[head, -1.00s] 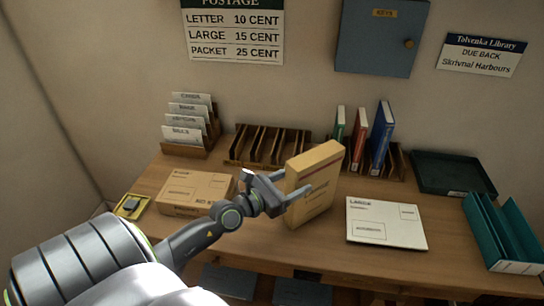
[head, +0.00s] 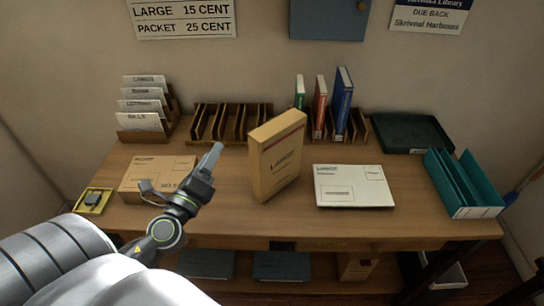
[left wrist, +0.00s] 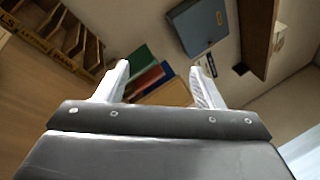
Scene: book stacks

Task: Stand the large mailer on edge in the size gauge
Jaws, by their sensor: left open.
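A thick tan mailer (head: 277,158) stands upright on the table, its printed word reading like LARGE. A flat white mailer (head: 353,186), also printed LARGE, lies to its right. The wooden slotted rack with a yellow lettered strip, which looks like the size gauge (head: 230,124), stands behind and left of the tan mailer; its lettered strip side shows in the left wrist view (left wrist: 62,38). The visible slots look empty. My left gripper (head: 180,168) is open and empty, left of the tan mailer and apart from it. My right gripper is out of view.
A brown parcel (head: 155,177) lies beside my left gripper. Books (head: 341,100) stand in a rack at the back. A dark tray (head: 405,133) and a teal holder (head: 462,185) are at right. A card sorter (head: 146,120) stands back left. The table's front edge is clear.

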